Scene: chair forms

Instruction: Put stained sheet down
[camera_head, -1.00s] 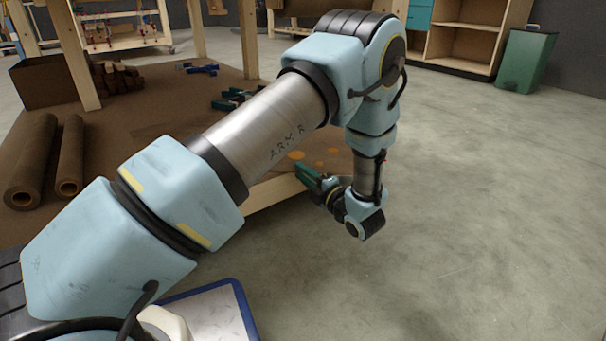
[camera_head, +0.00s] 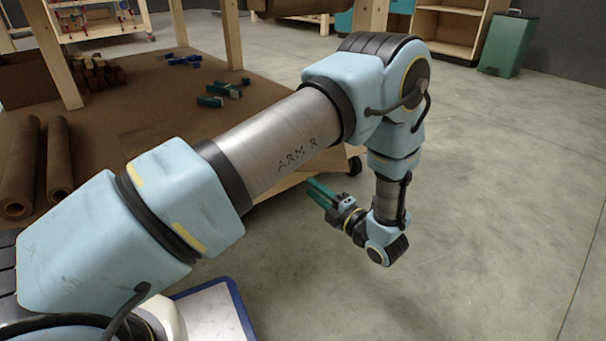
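My gripper (camera_head: 320,194) has teal fingers. They point left, show a gap between them and hold nothing that I can see. The gripper hangs over the grey floor, just right of the low brown-topped wooden platform (camera_head: 150,90). No sheet with orange stains shows in view now. The part of the platform behind my arm is hidden, so I cannot tell whether the stained sheet lies there.
Two brown rolls (camera_head: 58,155) lie at the platform's left. Green clamps (camera_head: 222,92) and blue clamps (camera_head: 184,60) lie farther back. A blue-rimmed tray (camera_head: 240,310) is at the bottom. A green bin (camera_head: 507,45) stands at back right. The right floor is open.

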